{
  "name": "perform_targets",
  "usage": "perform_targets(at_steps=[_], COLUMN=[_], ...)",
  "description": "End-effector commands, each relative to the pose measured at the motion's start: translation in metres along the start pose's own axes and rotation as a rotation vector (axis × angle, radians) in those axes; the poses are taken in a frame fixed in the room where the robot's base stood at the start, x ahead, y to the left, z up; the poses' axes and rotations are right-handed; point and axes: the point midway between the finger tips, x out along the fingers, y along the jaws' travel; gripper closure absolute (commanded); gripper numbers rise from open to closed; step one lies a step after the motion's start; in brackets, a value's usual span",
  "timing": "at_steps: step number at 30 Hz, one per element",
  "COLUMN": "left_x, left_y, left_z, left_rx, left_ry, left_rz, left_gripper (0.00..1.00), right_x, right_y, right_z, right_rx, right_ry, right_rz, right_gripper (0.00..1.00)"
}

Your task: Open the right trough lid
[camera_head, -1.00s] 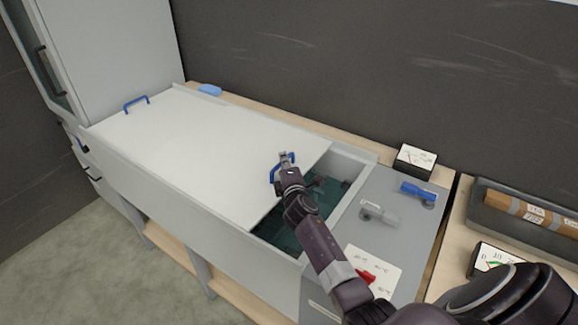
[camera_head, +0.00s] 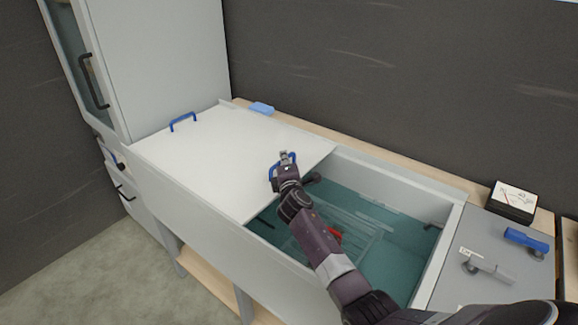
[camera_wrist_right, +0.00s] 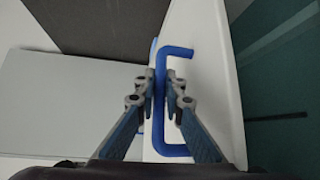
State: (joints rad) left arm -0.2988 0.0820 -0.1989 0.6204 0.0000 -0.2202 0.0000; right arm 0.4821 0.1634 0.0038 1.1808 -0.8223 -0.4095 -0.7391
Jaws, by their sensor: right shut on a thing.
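The trough (camera_head: 445,258) is a long light-grey box with teal liquid showing at its right part. The white right lid (camera_head: 240,200) covers the left part of the trough, leaving the right part uncovered. My right gripper (camera_head: 284,160) is shut on the blue handle at the lid's right end. In the right wrist view, its two fingers (camera_wrist_right: 160,95) close on one bar of the blue handle (camera_wrist_right: 175,150). My left gripper is not in view.
A second blue handle (camera_head: 183,121) stands at the left end, near a tall grey cabinet (camera_head: 165,60). A clear rack with something red (camera_head: 334,235) lies in the liquid. A gauge (camera_head: 513,200) and a blue lever (camera_head: 527,239) are at the right.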

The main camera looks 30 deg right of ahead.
Motion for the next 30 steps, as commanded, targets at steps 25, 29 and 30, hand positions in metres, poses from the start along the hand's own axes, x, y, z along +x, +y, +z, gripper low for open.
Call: perform_targets(at_steps=[25, 29, 30], left_x=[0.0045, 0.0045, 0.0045], left_y=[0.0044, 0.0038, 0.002], left_z=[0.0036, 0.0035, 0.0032], left_rx=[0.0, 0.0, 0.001], left_ry=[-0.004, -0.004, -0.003], left_rz=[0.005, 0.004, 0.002], left_gripper=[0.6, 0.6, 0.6], right_x=[0.0043, 0.0044, 0.0043], right_y=[-0.0002, 0.0002, 0.0003], right_z=[-0.0058, -0.0054, -0.0053], right_rx=[0.001, 0.001, 0.001], right_ry=[0.002, 0.001, 0.001], right_rz=[-0.003, -0.002, -0.002], right_gripper=[0.73, 0.73, 0.73])
